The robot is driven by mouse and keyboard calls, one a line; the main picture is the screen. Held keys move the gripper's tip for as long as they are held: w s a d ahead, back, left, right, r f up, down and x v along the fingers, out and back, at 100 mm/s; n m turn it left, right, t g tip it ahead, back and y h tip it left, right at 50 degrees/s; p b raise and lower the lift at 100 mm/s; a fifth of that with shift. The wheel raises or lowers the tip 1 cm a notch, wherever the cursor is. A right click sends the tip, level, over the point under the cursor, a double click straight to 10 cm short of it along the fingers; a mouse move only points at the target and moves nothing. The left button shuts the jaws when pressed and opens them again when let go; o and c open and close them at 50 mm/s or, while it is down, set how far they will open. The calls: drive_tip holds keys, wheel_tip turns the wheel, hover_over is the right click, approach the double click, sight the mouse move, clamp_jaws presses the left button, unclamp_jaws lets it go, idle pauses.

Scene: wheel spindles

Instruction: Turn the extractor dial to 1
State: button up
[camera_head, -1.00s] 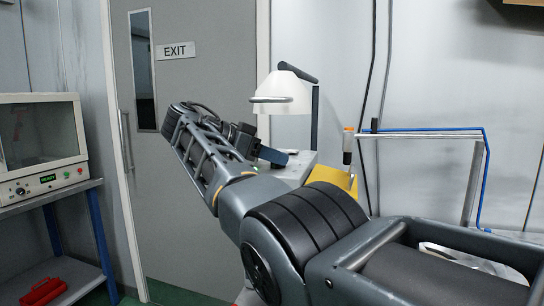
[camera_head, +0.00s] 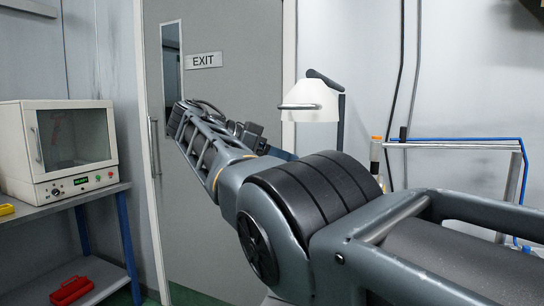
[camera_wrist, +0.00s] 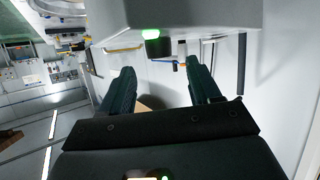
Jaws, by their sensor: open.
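A white hood on a dark bent arm (camera_head: 310,101), which looks like the extractor, stands beyond my arm in the head view. No dial with readable marks shows on either. My gripper (camera_wrist: 160,68) is open in the wrist view, its two dark fingers apart with nothing held between them.
A white oven-like box (camera_head: 72,148) with a green display and small knobs stands on a bench (camera_head: 65,199) at left. A red tray (camera_head: 71,290) lies on the shelf below. A grey EXIT door (camera_head: 215,100) is behind my arm. A blue-topped rail (camera_head: 455,142) stands at right.

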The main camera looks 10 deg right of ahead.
drive_tip(key=shift+a+r+p, duration=0.4)
drive_tip(key=shift+a+p, duration=0.1)
drive_tip(key=shift+a+r, duration=0.1)
drive_tip(key=shift+a, duration=0.15)
drive_tip(key=shift+s+a+p, duration=0.1)
drive_tip(key=shift+a+p, duration=0.5)
drive_tip(key=shift+a, duration=0.1)
